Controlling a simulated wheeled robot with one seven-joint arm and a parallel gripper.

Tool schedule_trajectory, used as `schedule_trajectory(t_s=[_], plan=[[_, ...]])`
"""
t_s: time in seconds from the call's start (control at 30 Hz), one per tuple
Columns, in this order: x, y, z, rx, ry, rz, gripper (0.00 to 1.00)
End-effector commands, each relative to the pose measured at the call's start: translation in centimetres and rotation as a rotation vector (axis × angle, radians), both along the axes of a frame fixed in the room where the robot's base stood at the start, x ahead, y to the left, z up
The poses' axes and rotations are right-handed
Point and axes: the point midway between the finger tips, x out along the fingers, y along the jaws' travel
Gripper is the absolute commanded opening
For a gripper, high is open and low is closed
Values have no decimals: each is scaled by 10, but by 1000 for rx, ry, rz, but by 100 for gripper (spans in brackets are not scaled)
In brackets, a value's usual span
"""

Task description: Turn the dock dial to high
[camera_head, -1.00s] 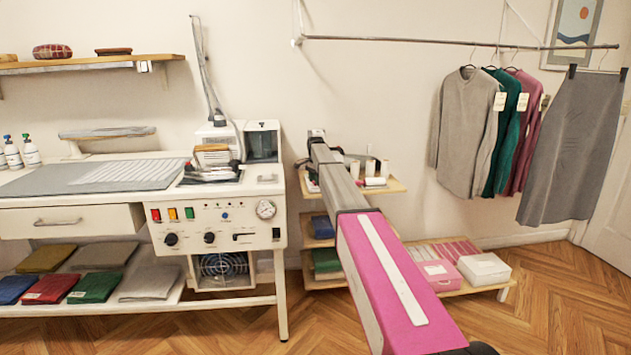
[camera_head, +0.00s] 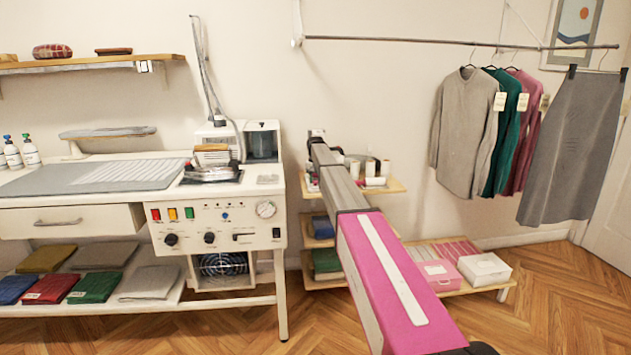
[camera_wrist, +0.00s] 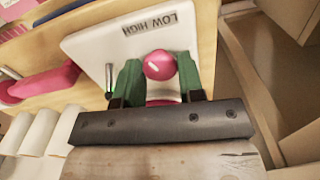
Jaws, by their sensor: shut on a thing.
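In the wrist view, a white dock plate (camera_wrist: 85,48) carries a round pink dial (camera_wrist: 159,64) with a short white mark on its face. The words LOW and HIGH appear upside down along the plate's edge, HIGH on the left and LOW on the right. My gripper (camera_wrist: 158,76) has one green finger on each side of the dial and is shut on it. The mark lies left of the dial's centre; its exact setting is hard to tell. In the head view, my arm hides the gripper and the dial.
The dock sits on a wooden shelf (camera_head: 393,186) with white spools (camera_wrist: 40,131) beside it. A pink object (camera_wrist: 45,82) lies near the plate. Left in the head view stands a pressing table with a control panel (camera_head: 188,241). Clothes hang from a rail (camera_head: 400,40) on the right.

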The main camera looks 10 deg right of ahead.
Motion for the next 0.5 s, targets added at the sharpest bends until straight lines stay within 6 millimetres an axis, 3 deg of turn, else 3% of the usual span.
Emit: schedule_trajectory(t_s=[0.5], plan=[[0,0,0,0,0,289,12]])
